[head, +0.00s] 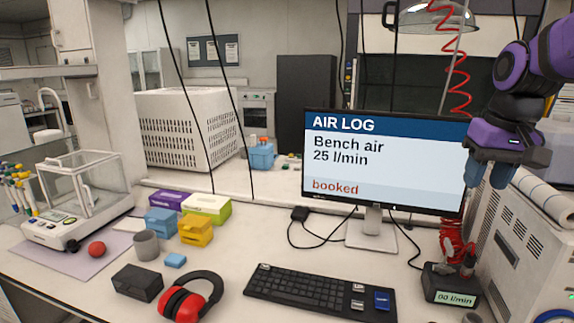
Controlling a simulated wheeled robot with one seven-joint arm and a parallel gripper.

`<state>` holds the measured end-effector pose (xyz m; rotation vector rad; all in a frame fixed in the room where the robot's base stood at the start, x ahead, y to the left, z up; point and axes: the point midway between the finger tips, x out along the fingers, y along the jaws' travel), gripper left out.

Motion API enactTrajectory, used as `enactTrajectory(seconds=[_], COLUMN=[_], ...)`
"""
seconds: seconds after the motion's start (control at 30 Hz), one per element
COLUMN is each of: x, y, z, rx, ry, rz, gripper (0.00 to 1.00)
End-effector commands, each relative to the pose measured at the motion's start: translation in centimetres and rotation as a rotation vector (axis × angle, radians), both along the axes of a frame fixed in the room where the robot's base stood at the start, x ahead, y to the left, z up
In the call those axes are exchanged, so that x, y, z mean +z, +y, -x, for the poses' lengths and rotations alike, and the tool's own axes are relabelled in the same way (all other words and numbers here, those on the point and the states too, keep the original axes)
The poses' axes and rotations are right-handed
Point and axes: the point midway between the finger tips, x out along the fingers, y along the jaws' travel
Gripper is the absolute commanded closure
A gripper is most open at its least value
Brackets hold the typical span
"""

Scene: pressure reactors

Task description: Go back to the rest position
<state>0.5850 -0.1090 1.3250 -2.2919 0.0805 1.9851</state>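My gripper (488,176) is at the right of the head view, in front of the monitor's right edge. It is purple with two blue fingers pointing down. A narrow gap shows between the fingers, and nothing is visible in it. The gripper hangs above the bench, apart from the black meter box (450,284) below it. No marked rest position is visible.
A monitor (385,155) reads "AIR LOG, Bench air 25 l/min, booked". A red coiled hose (457,75) hangs close to my arm. A grey vented machine (510,245) stands right. A keyboard (315,290) and red ear defenders (180,304) lie in front.

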Motion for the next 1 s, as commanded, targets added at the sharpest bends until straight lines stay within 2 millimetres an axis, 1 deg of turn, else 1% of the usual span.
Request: enactTrajectory(seconds=[0.03,0.2,0.4,0.5,0.6,0.7,0.8,1.0], x=[0.5,1.0,0.6,0.1,-0.4,-0.7,-0.8,-0.8], y=[0.5,1.9,3.1,3.6,3.8,4.0,4.0,4.0], z=[1.6,6.0,11.0,13.0,14.4,15.1,15.5,15.5], rx=[0.01,0.04,0.072,0.085,0.094,0.099,0.101,0.101], ry=[-0.03,-0.117,-0.219,-0.261,-0.291,-0.31,-0.318,-0.318], rz=[0.005,0.021,0.039,0.049,0.056,0.06,0.062,0.062], gripper=[0.61,0.61,0.61,0.61,0.61,0.61,0.61,0.61])
